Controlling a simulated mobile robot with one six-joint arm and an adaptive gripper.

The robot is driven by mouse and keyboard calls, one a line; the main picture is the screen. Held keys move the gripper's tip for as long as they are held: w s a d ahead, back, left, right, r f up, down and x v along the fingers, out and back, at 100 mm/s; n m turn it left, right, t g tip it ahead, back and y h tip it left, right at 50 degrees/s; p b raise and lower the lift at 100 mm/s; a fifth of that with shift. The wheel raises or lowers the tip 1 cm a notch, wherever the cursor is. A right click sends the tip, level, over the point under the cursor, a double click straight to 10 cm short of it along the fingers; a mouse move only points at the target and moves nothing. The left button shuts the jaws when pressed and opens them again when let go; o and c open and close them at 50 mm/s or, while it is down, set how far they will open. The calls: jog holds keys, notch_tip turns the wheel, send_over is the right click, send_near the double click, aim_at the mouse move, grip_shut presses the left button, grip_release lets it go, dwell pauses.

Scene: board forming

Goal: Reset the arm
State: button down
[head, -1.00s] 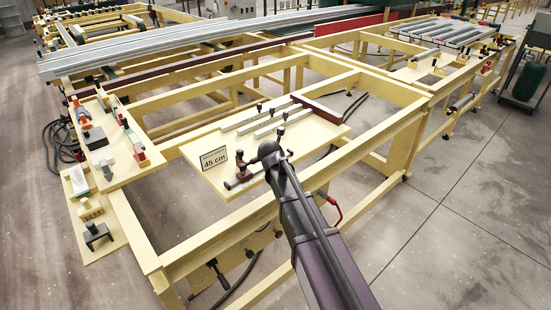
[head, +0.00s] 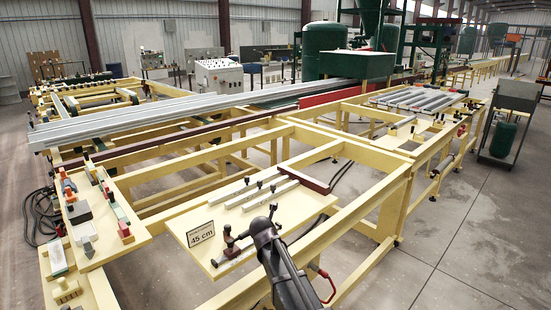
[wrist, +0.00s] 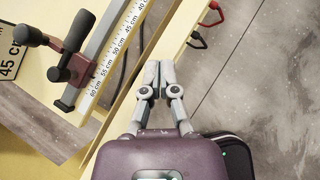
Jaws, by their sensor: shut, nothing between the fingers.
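My gripper (wrist: 152,80) shows in the wrist view with its two grey fingers together and nothing between them. It is over the yellow frame rail. In the head view my arm comes up from the bottom, and its end hides the fingers. A ruler (wrist: 108,45) with a dark red clamp (wrist: 80,68) and black knobs lies to the left of the fingers in the wrist view, apart from them. The same clamp (head: 229,240) stands on the pale yellow board (head: 205,262) in the head view, just left of my arm, near a sign (head: 201,234) reading 45 cm.
Grey bars (head: 250,192) lie on the board. A left shelf (head: 110,240) holds several small tools and blocks. A wheeled cart with a green tank (head: 503,139) stands at the right. The floor (head: 450,240) at right is clear.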

jog(key=s+d+f+m+g, duration=0.1)
jog(key=s+d+m+g, duration=0.1)
jog(key=s+d+m, duration=0.4)
jog(key=s+d+f+m+g+y, duration=0.1)
jog(key=s+d+f+m+g, duration=0.1)
jog(key=s+d+m, duration=0.4)
jog(key=s+d+f+m+g, duration=0.2)
jog(key=s+d+m+g, duration=0.2)
jog(key=s+m, duration=1)
jog(key=d+m, duration=0.3)
jog(key=m, duration=0.4)
jog(key=shift+s+y, duration=0.15)
jog(key=shift+y, duration=0.15)
